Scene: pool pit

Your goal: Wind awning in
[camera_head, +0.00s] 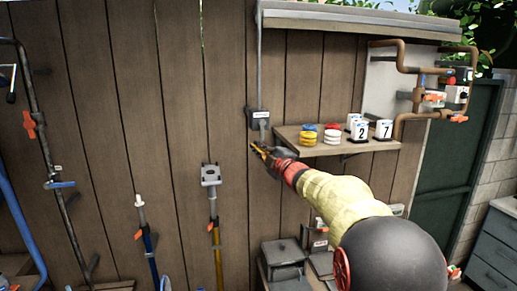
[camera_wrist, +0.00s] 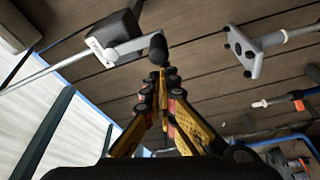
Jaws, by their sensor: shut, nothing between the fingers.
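The awning (camera_head: 360,22) is a pale slatted cassette at the top of the plank wall. A thin rod (camera_head: 259,65) runs down from it to a dark winding box (camera_head: 259,118) on the wall. In the wrist view the box (camera_wrist: 116,36) carries a pale metal crank arm (camera_wrist: 128,47) ending in a black knob (camera_wrist: 158,48). My gripper (camera_head: 258,148) is just below the box; its yellow fingers (camera_wrist: 161,74) are closed and empty. The fingertips are close to the knob; I cannot tell whether they touch it.
A wooden shelf (camera_head: 340,140) with coloured discs (camera_head: 308,138) and numbered white blocks (camera_head: 383,129) is right of the box. A pole with a grey bracket head (camera_head: 211,176) hangs on the left. Copper pipes (camera_head: 402,60) and a green door (camera_head: 455,155) are farther right.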

